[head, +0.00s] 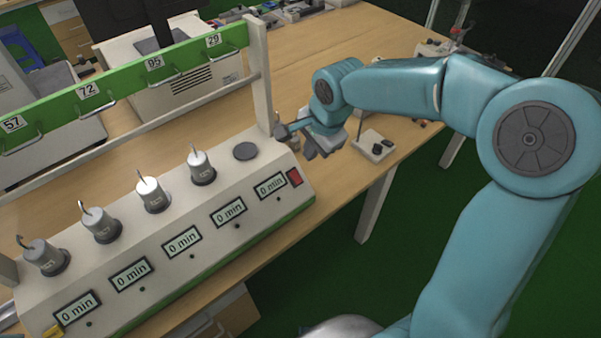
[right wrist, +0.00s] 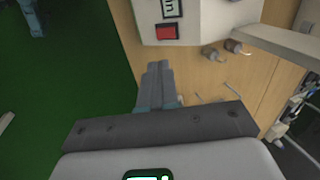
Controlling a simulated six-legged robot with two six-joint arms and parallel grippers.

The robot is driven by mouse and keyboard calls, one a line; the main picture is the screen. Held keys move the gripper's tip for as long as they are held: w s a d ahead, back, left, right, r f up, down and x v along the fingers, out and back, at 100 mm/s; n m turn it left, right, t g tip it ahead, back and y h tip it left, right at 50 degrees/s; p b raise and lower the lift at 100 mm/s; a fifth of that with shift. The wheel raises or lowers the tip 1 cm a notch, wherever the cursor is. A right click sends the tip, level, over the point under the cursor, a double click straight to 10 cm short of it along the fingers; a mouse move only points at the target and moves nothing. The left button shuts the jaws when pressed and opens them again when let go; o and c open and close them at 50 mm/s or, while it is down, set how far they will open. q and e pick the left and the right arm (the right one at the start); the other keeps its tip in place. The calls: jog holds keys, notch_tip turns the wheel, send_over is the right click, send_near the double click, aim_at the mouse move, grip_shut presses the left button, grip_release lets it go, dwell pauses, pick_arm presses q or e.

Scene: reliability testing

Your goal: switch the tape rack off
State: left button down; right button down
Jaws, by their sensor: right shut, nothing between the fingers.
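The tape rack (head: 215,205) is a long white console with a green lower edge and a green hook rail above. Several displays on its sloped front read "0 min". A red switch (head: 295,177) sits at the right end of that front; it also shows in the right wrist view (right wrist: 166,32). Whether it is lit or which side is pressed cannot be told. My right gripper (head: 311,152) is shut and empty, just above and right of the switch, apart from it. In the right wrist view its fingers (right wrist: 158,68) point toward the switch. My left gripper is not in view.
Several hooked silver weights (head: 153,195) stand on the rack's top, beside a bare round pad (head: 245,151). The white rack post (head: 260,75) rises close to my right gripper. A small grey device (head: 374,146) lies on the wooden table (head: 370,50) behind. Green floor is clear in front.

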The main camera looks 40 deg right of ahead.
aim_at(299, 183)
jog(key=p+x, duration=0.1)
jog(key=x, duration=1.2)
jog(key=shift+f, duration=0.2)
jog(key=shift+w, duration=0.1)
jog(key=f+t+b, duration=0.1)
jog(key=b, duration=0.5)
jog(key=s+f+t+b, duration=0.1)
jog(key=t+b, duration=0.1)
jog(key=b, duration=0.5)
jog(key=shift+f, duration=0.25)
jog(key=shift+a+r, duration=0.1)
jog(key=shift+r, duration=0.4)
jog(key=shift+p, duration=0.35)
